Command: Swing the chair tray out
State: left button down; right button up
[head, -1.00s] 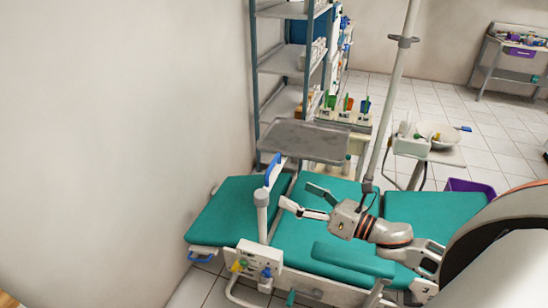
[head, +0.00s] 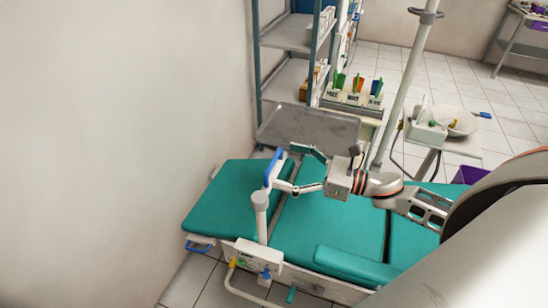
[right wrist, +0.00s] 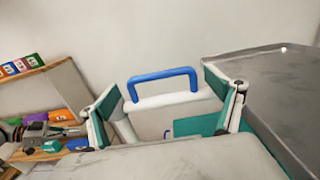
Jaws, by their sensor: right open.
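The grey metal chair tray (head: 320,128) sits beyond the teal dental chair (head: 328,232), beside the shelf. It also shows at the right of the right wrist view (right wrist: 285,90). A blue handle (head: 271,168) tops the white post (head: 261,215) at the chair's near side. My right gripper (head: 288,169) is open and empty, its fingers pointing left at the handle. In the right wrist view the blue handle (right wrist: 163,74) and its white arm appear between the spread fingers (right wrist: 165,112). I cannot tell whether a finger touches it. My left gripper is not in view.
A shelving rack (head: 290,60) stands behind the tray. A tall pole (head: 403,95) rises behind my right arm, with a white basin (head: 455,121) beyond. The wall (head: 120,120) closes off the left. The wrist view shows a wooden shelf with coloured items (right wrist: 45,140).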

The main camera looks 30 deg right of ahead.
aim_at(274, 159)
jog(key=shift+p+x, duration=0.35)
jog(key=shift+x, duration=1.55)
jog(key=c, duration=1.3)
